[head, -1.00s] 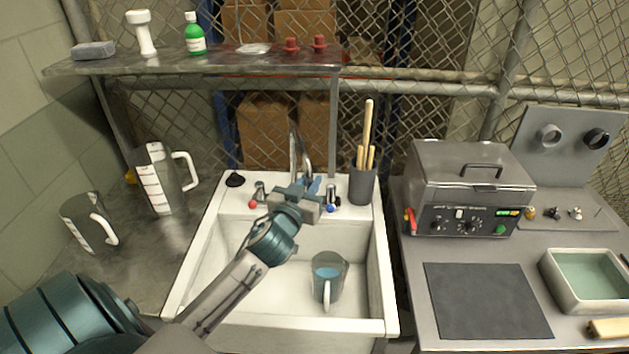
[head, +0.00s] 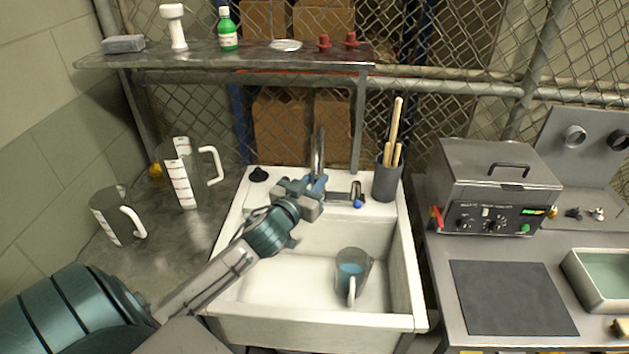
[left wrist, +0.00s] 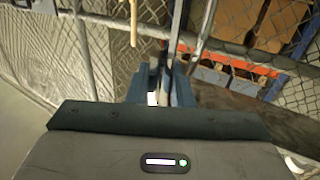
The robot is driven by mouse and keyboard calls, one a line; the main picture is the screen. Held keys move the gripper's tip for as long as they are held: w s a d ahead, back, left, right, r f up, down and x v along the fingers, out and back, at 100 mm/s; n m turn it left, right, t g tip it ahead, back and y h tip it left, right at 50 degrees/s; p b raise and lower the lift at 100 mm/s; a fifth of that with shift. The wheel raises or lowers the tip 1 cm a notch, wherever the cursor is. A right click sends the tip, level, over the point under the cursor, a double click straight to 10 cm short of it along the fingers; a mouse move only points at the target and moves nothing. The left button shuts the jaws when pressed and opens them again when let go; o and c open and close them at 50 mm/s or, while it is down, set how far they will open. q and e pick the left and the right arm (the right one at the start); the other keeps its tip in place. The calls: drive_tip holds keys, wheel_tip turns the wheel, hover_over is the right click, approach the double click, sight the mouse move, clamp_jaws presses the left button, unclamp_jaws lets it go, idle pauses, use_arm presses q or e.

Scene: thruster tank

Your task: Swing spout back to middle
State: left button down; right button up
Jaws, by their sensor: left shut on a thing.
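The metal spout (head: 318,146) rises at the back of the white sink (head: 228,220), and its lower part is hidden by my gripper. My left gripper (head: 317,184) reaches over the sink's back ledge, its blue fingers closed around the spout. In the left wrist view the fingers (left wrist: 161,90) have the grey spout (left wrist: 174,40) between them. The blue-marked tap (head: 357,199) shows to the right of the gripper. The tap on the left is hidden behind the gripper. My right gripper does not show.
A clear mug (head: 351,283) with blue liquid stands in the basin, right of my arm. A dark cup (head: 387,183) of wooden sticks stands on the sink's right back corner. Two jugs stand at left (head: 186,180) (head: 117,222). A metal shelf (head: 150,62) runs above.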

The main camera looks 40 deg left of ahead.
use_arm(q)
drive_tip(key=c, duration=1.3)
unclamp_jaws()
drive_tip(key=shift+c, duration=0.2)
drive_tip(key=shift+w, duration=0.1)
drive_tip(key=shift+s+f+b, duration=0.15)
drive_tip(key=shift+s+b, duration=0.2)
drive_tip(key=shift+s, duration=0.2)
drive_tip(key=s+d+b, duration=0.1)
drive_tip(key=s+b, duration=0.2)
drive_tip(key=s, duration=0.6)
drive_tip(key=shift+s, duration=0.35)
